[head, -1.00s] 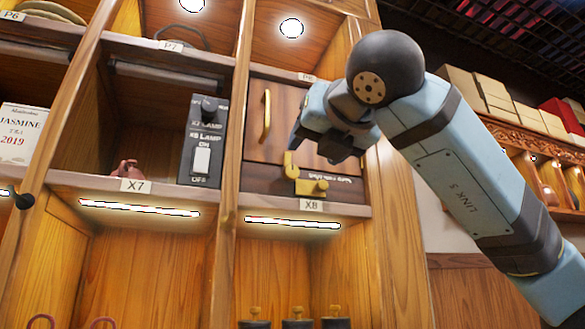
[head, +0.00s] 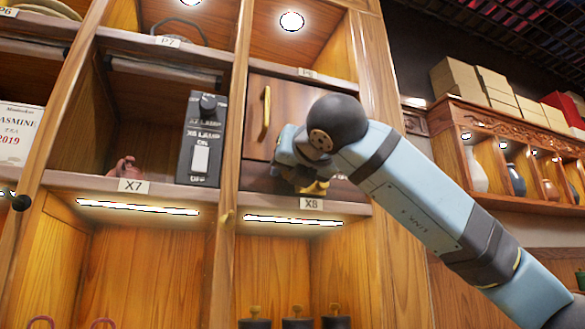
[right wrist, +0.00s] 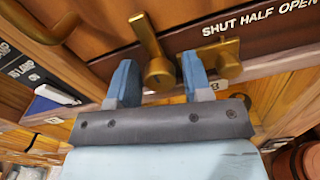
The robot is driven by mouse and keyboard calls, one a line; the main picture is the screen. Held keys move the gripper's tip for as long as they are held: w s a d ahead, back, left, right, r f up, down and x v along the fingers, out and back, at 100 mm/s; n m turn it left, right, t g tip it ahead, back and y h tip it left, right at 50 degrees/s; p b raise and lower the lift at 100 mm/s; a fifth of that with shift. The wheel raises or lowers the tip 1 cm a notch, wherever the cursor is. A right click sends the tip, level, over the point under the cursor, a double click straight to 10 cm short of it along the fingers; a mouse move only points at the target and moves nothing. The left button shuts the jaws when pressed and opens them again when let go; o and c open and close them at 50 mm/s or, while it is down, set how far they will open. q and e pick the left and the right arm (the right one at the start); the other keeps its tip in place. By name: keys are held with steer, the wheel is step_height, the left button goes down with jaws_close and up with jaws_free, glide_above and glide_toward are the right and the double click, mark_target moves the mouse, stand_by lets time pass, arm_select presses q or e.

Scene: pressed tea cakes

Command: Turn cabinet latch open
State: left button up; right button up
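The cabinet compartment above the X8 tag has a brown wooden door (head: 292,105) with a long brass pull handle (head: 266,113). In the right wrist view the brass latch lever (right wrist: 147,36) tilts up to the left from its round pivot. A brass catch block (right wrist: 218,55) sits just right of it, under the words SHUT HALF OPEN. My right gripper (right wrist: 157,62) is open, with one blue finger on each side of the lever's lower end; contact cannot be told. In the head view my right gripper (head: 290,178) hides most of the latch. My left gripper is not in view.
A dark lamp switch box (head: 201,140) stands in the compartment to the left, beside a small reddish figure (head: 125,166). An upright wooden divider (head: 232,120) separates them from the door. Dark-topped canisters (head: 297,322) stand below. A shelf with vases (head: 515,180) is at right.

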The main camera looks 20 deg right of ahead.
steer(key=c, duration=0.6)
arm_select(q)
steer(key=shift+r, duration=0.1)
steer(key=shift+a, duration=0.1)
arm_select(e)
steer(key=shift+n+b, duration=0.3)
steer(key=shift+n, duration=0.4)
steer(key=n+b, duration=0.1)
steer(key=n, duration=0.6)
steer(key=shift+n, duration=0.4)
steer(key=n, duration=0.3)
steer(key=shift+a+n, duration=0.1)
steer(key=shift+n, duration=0.3)
arm_select(q)
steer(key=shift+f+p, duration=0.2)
steer(key=shift+p, duration=0.35)
arm_select(e)
steer(key=n, duration=0.4)
steer(key=shift+n, duration=0.4)
steer(key=shift+f, duration=0.1)
